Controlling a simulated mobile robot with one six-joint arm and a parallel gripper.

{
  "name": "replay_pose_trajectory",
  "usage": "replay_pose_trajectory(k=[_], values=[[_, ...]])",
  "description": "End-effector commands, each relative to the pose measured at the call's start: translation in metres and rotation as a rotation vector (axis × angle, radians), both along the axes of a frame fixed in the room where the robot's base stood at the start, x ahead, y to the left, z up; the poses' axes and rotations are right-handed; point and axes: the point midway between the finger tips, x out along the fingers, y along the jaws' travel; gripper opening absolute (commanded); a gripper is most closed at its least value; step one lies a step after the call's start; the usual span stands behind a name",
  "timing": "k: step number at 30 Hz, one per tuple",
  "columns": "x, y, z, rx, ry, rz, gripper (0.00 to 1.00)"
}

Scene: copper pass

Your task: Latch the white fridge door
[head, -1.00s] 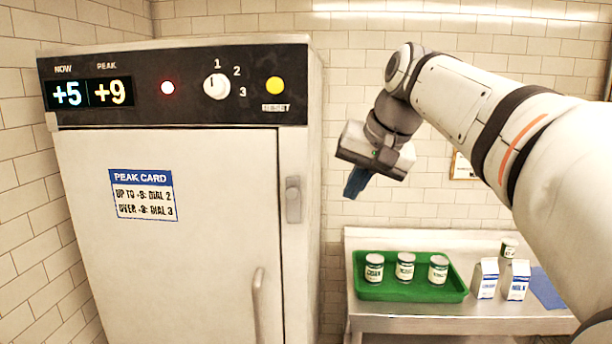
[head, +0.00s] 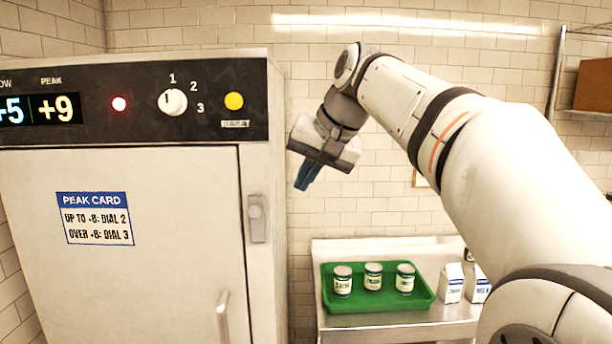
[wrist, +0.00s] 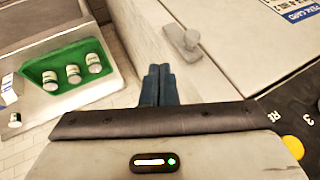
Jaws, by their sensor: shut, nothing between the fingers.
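The white fridge door (head: 120,270) sits in its frame with no gap that I can see. A grey latch (head: 257,218) is at the right of the door, its lever hanging vertically; it also shows in the wrist view (wrist: 183,40). A pale curved handle (head: 223,315) is lower on the door. My gripper (head: 306,178) is shut and empty, blue fingers pointing down, to the right of and above the latch. In the wrist view the closed fingers (wrist: 158,76) are apart from the latch. Whether the latch is engaged, I cannot tell.
The panel (head: 140,100) shows +5 and +9, a lit red light (head: 119,104), a dial (head: 172,102) and a yellow reset button (head: 234,101). A green tray (head: 376,302) with three jars stands on a steel counter (head: 400,326) beside cartons. Open space lies above the tray.

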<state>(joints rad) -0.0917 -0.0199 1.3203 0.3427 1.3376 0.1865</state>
Motion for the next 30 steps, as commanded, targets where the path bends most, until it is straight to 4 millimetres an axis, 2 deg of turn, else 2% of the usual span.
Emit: replay_pose_trajectory(k=[3,9,12,18,29,30], values=[[0.011,0.011,-0.023,0.000,0.004,0.003,0.00],[0.029,0.026,-0.057,0.000,0.004,0.003,0.00],[0.032,0.043,-0.057,-0.001,0.001,0.006,0.00],[0.036,0.061,-0.060,0.000,0.001,0.003,0.00],[0.036,0.065,-0.061,-0.001,0.000,0.002,0.00],[0.036,0.056,-0.061,0.000,0.000,0.003,0.00]])
